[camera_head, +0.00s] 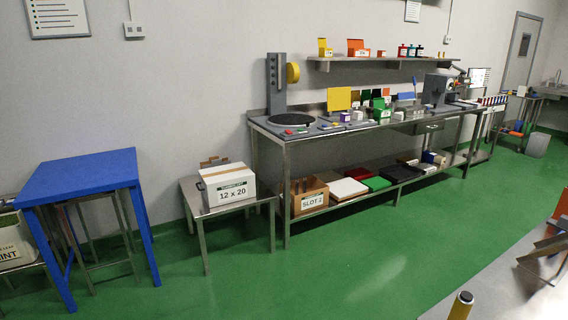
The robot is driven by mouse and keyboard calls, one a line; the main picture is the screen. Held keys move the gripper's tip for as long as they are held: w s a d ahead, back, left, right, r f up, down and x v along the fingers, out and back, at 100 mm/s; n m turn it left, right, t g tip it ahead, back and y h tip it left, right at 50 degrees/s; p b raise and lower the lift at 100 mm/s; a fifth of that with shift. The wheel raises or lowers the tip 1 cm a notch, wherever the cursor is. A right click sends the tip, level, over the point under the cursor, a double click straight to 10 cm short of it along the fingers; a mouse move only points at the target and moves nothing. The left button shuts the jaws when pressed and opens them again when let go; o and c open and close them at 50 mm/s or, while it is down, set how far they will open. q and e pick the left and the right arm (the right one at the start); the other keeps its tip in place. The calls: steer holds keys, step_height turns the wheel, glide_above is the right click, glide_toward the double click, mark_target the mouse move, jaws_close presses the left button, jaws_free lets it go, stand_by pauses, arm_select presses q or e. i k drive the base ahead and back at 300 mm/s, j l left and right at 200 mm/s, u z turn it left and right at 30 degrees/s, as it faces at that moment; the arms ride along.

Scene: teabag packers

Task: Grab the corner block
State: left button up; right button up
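I cannot make out which thing is the corner block. Small coloured blocks and boxes stand on the long steel workbench (272,133), among them a yellow panel (339,99), a green box (380,111) and a small purple-and-white box (345,117). They are too small at this distance to tell more. Neither of my grippers shows in the head view.
A blue table (82,173) stands at the left. A low steel table holds a white carton (229,187) marked 12 x 20. The bench's lower shelf holds a SLOT 2 box (310,201). A yellow-topped post (462,303) stands in front. Green floor (330,275) is clear.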

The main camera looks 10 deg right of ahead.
mark_target(399, 115)
steer(key=i+u, duration=0.15)
steer(key=i, duration=1.5)
steer(key=i+l+z, duration=0.15)
steer(key=i+z, duration=0.5)
steer(key=z, duration=0.2)
steer(key=i+z, duration=0.45)
steer(key=i+j+z, duration=0.2)
steer(key=z, duration=0.2)
steer(key=i+l+z, duration=0.1)
steer(key=i, duration=0.65)
steer(key=i+l+z, duration=0.15)
steer(key=i, duration=0.55)
